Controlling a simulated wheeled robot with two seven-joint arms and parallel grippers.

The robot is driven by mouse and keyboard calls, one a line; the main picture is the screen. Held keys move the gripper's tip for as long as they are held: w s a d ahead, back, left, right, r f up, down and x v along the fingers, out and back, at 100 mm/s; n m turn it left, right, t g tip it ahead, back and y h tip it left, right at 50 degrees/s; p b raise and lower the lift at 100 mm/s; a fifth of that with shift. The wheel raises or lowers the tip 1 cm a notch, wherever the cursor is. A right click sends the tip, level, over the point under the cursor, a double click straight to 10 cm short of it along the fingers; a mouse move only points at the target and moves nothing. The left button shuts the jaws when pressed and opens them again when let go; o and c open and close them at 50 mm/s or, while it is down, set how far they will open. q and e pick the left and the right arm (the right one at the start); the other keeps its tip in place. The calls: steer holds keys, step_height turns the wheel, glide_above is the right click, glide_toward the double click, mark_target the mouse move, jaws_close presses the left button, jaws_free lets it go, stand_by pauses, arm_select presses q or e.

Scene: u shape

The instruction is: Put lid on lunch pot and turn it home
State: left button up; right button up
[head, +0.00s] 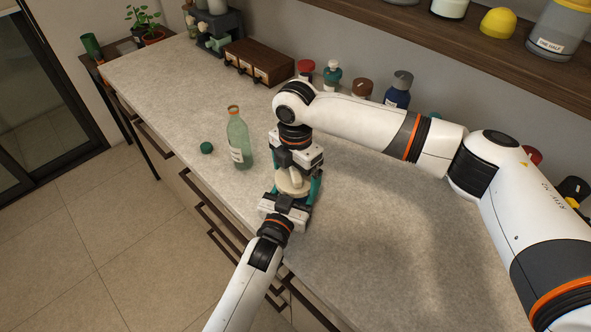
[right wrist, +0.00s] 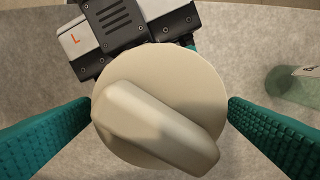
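The cream lid (right wrist: 190,85) is a round disc with a thick bar handle (right wrist: 155,128), which lies diagonally in the right wrist view. In the head view the lid (head: 292,181) shows pale below my right gripper (head: 294,184). That gripper points down, its teal fingers wide apart on either side of the lid, with none on the bar handle. My left gripper (head: 285,207) reaches in from the front at the same spot; its body (right wrist: 130,30) shows at the top of the right wrist view. Its fingertips are mostly hidden. I cannot make out the lunch pot beneath the lid.
A green bottle (head: 238,142) stands left of the grippers, with a small dark green cap (head: 206,148) beside it. A wooden drawer box (head: 259,62) and several jars (head: 398,88) line the wall. The counter (head: 390,230) to the right is clear.

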steer(key=c, duration=0.9)
steer(key=shift+o, duration=0.2)
steer(key=shift+m, duration=0.8)
steer(key=o, duration=1)
step_height(320, 180, up, 12)
arm_select(q)
steer(key=o, duration=2)
steer(key=shift+c, duration=0.2)
